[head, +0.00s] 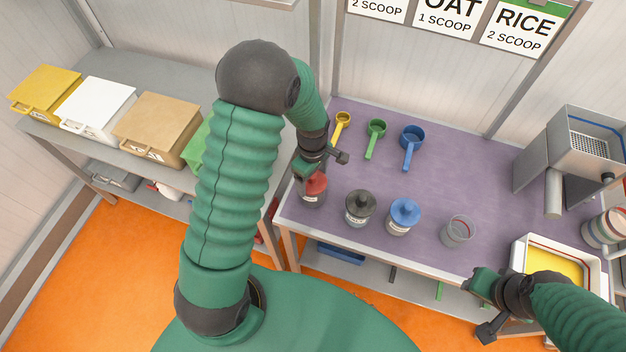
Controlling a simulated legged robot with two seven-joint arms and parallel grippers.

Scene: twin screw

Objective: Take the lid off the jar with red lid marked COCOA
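The jar with the red lid (315,184) stands upright on the purple worktop near its left edge, with the lid on. Its label is too small to read. My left gripper (322,167) is just above and behind the red lid, its fingers spread apart with nothing between them. It partly overlaps the lid's upper edge, and I cannot tell whether it touches. My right gripper (482,307) is at the worktop's front edge on the right, fingers apart and empty.
A jar with a black lid (360,203) and one with a blue lid (404,212) stand to the right, then a clear cup (457,231). Yellow (342,121), green (376,128) and blue (412,136) scoops lie behind. A white tray (519,252) and a grey machine (570,150) are at right.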

